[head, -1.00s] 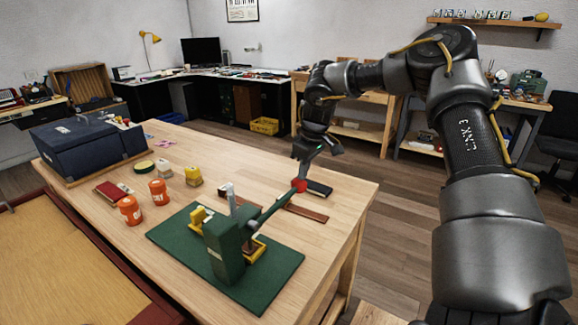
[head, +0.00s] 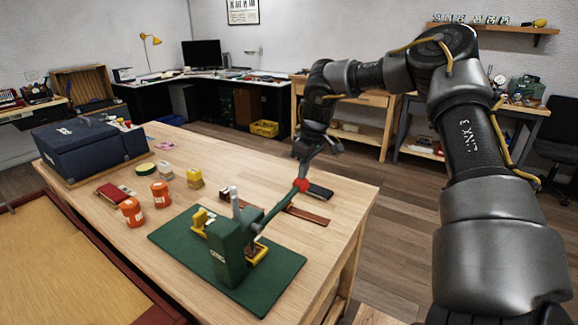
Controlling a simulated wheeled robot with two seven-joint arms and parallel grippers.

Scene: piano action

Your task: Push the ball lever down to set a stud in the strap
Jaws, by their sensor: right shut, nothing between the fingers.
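The green press (head: 229,250) stands upright on a green mat (head: 178,247) on the wooden table. Its lever (head: 275,212) slants up to the right and ends in a red ball (head: 301,185). My right gripper (head: 303,177) is shut and empty, its tips at the top of the red ball; they look to be touching it, but I cannot be sure. A brown strap (head: 306,215) lies on the table behind the lever, partly hidden by it. Studs are too small to make out. My left gripper is out of view.
A dark blue case (head: 80,150) is at the far left. A dark block (head: 320,191) lies beside the ball.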

